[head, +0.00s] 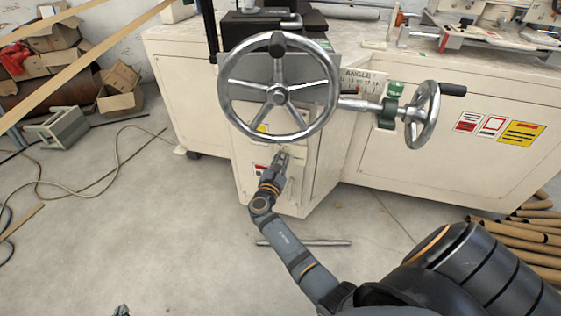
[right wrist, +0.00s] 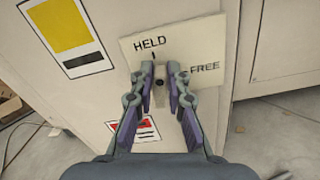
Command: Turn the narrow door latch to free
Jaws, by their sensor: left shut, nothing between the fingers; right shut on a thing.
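The narrow door (head: 240,160) is the cream front panel of the cabinet below the large handwheel. It also shows in the right wrist view (right wrist: 80,90). There, a pale plate (right wrist: 190,45) reads HELD at upper left and FREE at right. The small dark latch (right wrist: 159,84) is below HELD and left of FREE, mostly hidden between my fingers; it looks roughly in line with HELD. My right gripper (right wrist: 160,75) is shut on the latch. It shows in the head view (head: 284,158) at the panel. My left gripper (head: 121,311) is shut and empty, barely in view at the bottom edge.
The large handwheel (head: 278,88) overhangs the panel just above my right gripper. A smaller handwheel (head: 422,115) sticks out at right. A metal bar (head: 304,243) lies on the floor. Cardboard tubes (head: 530,235) are piled at right.

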